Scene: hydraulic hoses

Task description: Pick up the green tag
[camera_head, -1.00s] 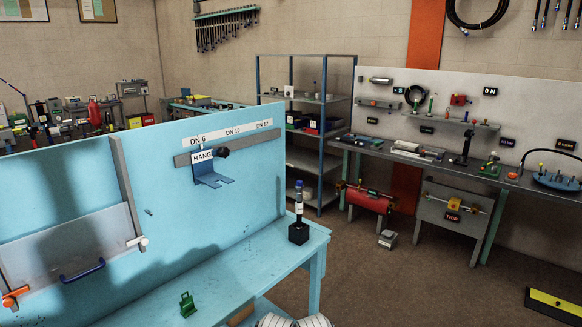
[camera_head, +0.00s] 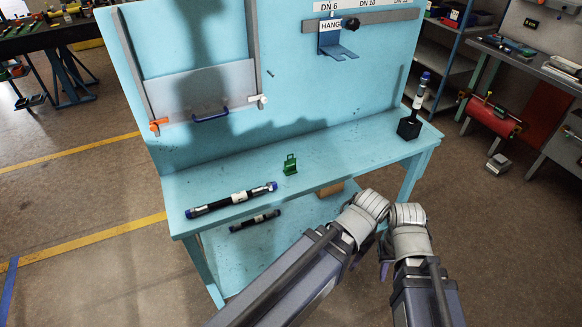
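The green tag (camera_head: 290,168) stands upright on the light blue bench top (camera_head: 330,148), left of the middle, with a loop at its top. Nothing touches it. My two arms come in from the bottom, to the right of and nearer than the tag, with their wrists close together. A small dark part of my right gripper (camera_head: 385,262) shows beside its wrist; its fingertips are hidden. My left gripper is mostly hidden behind its own arm. Neither gripper is at the tag, and I cannot see whether they are open or shut.
A black hose with blue ends (camera_head: 232,199) lies on the bench's front left. Another hose (camera_head: 255,221) lies on the lower shelf. A hose stands in a black block (camera_head: 409,128) at the right end. A blue hook (camera_head: 337,48) sticks out from the back panel. The bench around the tag is clear.

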